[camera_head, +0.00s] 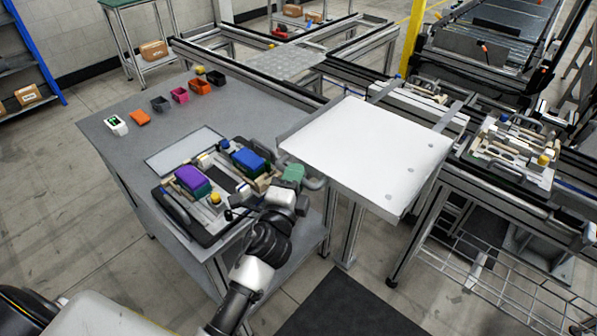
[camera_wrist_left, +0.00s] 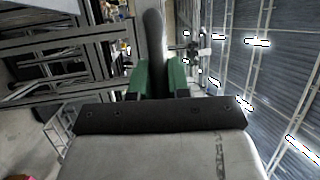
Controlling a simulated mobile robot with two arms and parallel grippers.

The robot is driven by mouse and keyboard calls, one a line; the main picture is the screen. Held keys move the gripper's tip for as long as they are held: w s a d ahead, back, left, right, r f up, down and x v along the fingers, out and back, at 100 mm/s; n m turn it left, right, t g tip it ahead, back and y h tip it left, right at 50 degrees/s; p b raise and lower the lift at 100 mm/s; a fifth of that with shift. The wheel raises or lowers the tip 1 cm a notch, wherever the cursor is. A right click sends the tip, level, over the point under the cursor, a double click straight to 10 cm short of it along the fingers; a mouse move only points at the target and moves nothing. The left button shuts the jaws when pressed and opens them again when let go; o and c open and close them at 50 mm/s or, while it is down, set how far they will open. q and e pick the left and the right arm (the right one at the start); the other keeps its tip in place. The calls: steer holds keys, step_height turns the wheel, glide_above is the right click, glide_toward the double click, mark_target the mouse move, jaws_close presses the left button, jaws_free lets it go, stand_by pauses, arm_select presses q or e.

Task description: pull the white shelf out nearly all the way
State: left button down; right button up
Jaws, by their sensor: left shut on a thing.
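The white shelf (camera_head: 365,150) is a flat white panel right of centre in the head view. It sticks out from the rail frame towards the grey table. A grey curved handle (camera_head: 315,184) shows at its near left edge. My left gripper (camera_head: 294,174), with green fingers, is at this handle. In the left wrist view the green fingers (camera_wrist_left: 160,78) are closed on the dark handle bar, which rises between them. The shelf panel itself cannot be made out in the wrist view. My right gripper is in neither view.
A grey table (camera_head: 125,165) stands left of the shelf. On it is a fixture pallet (camera_head: 182,222) with a purple block (camera_head: 190,178) and a blue block (camera_head: 249,160), close to my left arm. Small bins line the table's far side. Another loaded pallet (camera_head: 512,150) sits at right.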

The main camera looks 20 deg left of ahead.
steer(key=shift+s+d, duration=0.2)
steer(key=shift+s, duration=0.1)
arm_select(q)
steer(key=c, duration=1.1)
jaws_free()
steer(key=shift+w, duration=0.1)
steer(key=s+f+b, duration=0.2)
steer(key=s+b, duration=0.1)
steer(key=s, duration=0.7)
steer(key=shift+s+d+b, duration=0.3)
steer(key=shift+s+b, duration=0.05)
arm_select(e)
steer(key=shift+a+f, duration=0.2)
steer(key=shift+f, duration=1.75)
